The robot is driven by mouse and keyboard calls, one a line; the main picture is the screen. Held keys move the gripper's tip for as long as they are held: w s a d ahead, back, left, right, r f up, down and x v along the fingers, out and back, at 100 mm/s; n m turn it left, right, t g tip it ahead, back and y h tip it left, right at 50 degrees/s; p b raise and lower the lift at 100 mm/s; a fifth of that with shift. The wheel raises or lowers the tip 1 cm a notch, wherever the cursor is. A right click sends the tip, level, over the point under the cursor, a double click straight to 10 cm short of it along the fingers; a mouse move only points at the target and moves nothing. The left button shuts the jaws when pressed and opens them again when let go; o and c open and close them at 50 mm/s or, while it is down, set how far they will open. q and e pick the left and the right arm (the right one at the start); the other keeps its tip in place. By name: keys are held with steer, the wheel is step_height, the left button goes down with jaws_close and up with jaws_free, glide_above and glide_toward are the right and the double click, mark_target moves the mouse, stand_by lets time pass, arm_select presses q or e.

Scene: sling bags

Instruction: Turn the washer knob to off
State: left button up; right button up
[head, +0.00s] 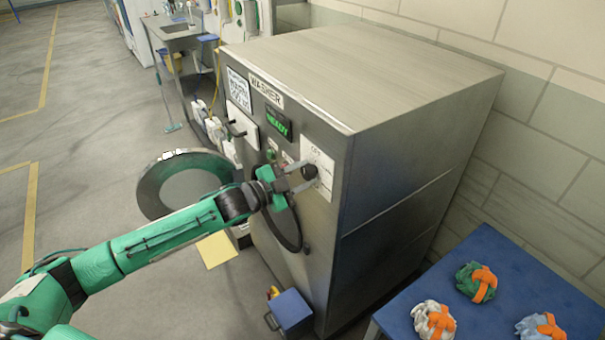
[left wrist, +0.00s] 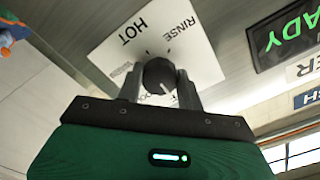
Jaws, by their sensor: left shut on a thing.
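The washer (head: 400,170) is a large grey metal cabinet with a "WASHER" label and a green "READY" display (head: 278,125). The black round knob (head: 309,172) sits on a white dial plate (head: 318,166) on its front. In the left wrist view the knob (left wrist: 158,76) is between the two fingers of my left gripper (left wrist: 160,88), which is shut on it. The plate (left wrist: 150,45) shows "HOT" and "RINSE"; its other words are partly hidden by the fingers. The knob's pointed setting is hard to tell. My right gripper is not in view.
The round washer door (head: 185,185) stands open at the left. A blue table (head: 490,290) with several strapped bundles is at the lower right. A blue box (head: 290,312) sits on the floor by the washer. A sink (head: 180,28) stands behind. Floor at left is clear.

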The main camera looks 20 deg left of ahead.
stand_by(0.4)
arm_select(q)
steer(key=o, duration=0.9)
steer(key=shift+o, duration=0.5)
steer(key=shift+s+a+f, duration=0.15)
steer(key=shift+s+a, duration=0.1)
steer(key=b+v, duration=0.5)
steer(key=v, duration=0.8)
steer(key=shift+b, duration=0.35)
